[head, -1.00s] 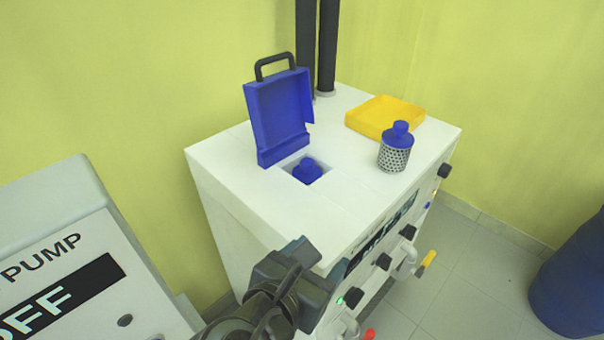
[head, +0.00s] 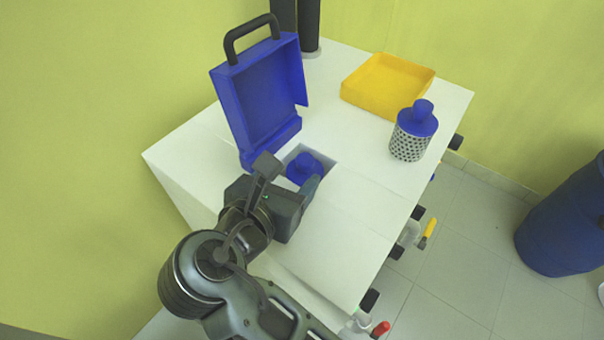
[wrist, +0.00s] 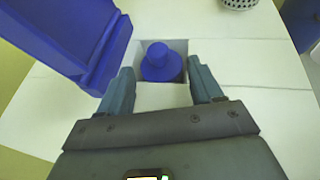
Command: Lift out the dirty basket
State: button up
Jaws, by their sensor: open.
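The dirty basket sits down in the square opening of the white cabinet, and only its blue knobbed cap (head: 304,168) shows. In the wrist view the cap (wrist: 161,63) lies ahead of and between the fingers; its body is hidden in the opening. My gripper (head: 292,172) is open and empty at the near side of the opening, and the wrist view shows its fingers (wrist: 163,88) spread wide. The blue hinged lid (head: 262,100) with a black handle stands open behind the opening, left of the gripper. It also shows in the wrist view (wrist: 75,40).
Another basket (head: 410,140), with a blue cap and a perforated metal body, stands on the white cabinet top (head: 350,215) at the right. A yellow tray (head: 388,85) lies behind it. Black columns (head: 297,25) rise at the back. A blue barrel (head: 565,225) stands on the floor at right.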

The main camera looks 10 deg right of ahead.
aim_at(304, 159)
jog(key=x, duration=0.5)
jog(key=shift+w+d, duration=0.1)
jog(key=shift+w, duration=0.3)
jog(key=shift+c, duration=0.3)
grip_shut()
